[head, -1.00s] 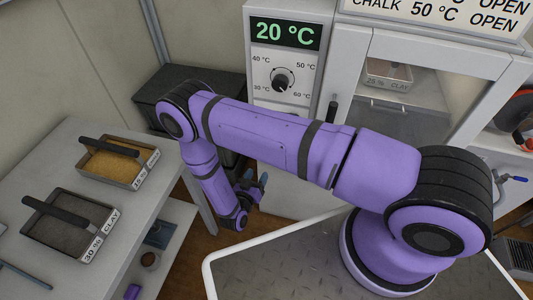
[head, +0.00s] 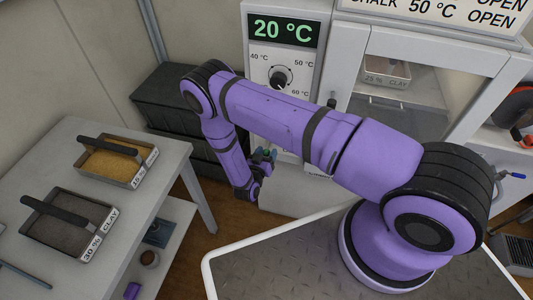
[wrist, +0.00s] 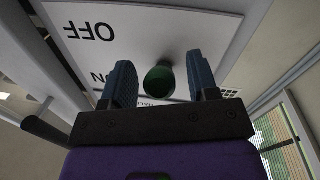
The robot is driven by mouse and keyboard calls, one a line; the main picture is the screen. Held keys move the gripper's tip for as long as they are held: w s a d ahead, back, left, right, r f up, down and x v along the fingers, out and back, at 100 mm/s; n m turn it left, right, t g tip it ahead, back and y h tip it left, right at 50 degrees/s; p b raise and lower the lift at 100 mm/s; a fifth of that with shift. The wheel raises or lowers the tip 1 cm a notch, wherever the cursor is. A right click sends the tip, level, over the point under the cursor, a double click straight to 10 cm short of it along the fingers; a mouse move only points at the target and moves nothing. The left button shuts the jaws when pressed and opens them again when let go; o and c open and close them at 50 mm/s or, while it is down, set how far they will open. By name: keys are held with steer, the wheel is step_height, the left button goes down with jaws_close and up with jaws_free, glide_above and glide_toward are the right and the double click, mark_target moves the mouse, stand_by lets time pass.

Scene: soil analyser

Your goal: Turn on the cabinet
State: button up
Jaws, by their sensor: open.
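The cabinet (head: 285,38) has a control panel with a lit green 20 °C display and a dark dial (head: 280,78) marked in degrees. In the wrist view, its white lower panel (wrist: 200,35) carries an upside-down OFF label and a partly hidden ON label. A dark green round-ended control (wrist: 160,82) sits on this panel, between my open fingers in the picture. I cannot tell whether they touch it. My gripper (wrist: 160,68) is open; in the head view my gripper (head: 264,157) is small, in front of the panel below the dial.
The glass-doored chamber (head: 415,75) holds a 25 % CLAY tray (head: 387,72); its door handle (head: 332,100) stands out near the panel. A grey table (head: 165,160) at left bears two soil trays. Dark boxes (head: 170,95) stand left of the cabinet.

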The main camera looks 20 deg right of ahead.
mark_target(266, 150)
steer(key=c, duration=0.9)
steer(key=shift+a+r, duration=0.1)
steer(key=shift+s+a+r+g+y, duration=0.1)
steer(key=shift+r+g+y, duration=0.2)
steer(key=shift+g+y, duration=0.2)
steer(key=shift+s+r+g+y, duration=0.1)
steer(key=shift+r+g+y, duration=0.15)
steer(key=shift+g+y, duration=0.25)
steer(key=r+g+y, duration=0.1)
steer(key=g+y, duration=0.1)
steer(key=shift+r+n+g, duration=0.2)
steer(key=shift+n+g, duration=0.2)
step_height(266, 150, up, 2)
steer(key=g+y, duration=0.3)
steer(key=g, duration=0.1)
steer(key=shift+w+y, duration=0.15)
steer(key=shift+y, duration=0.15)
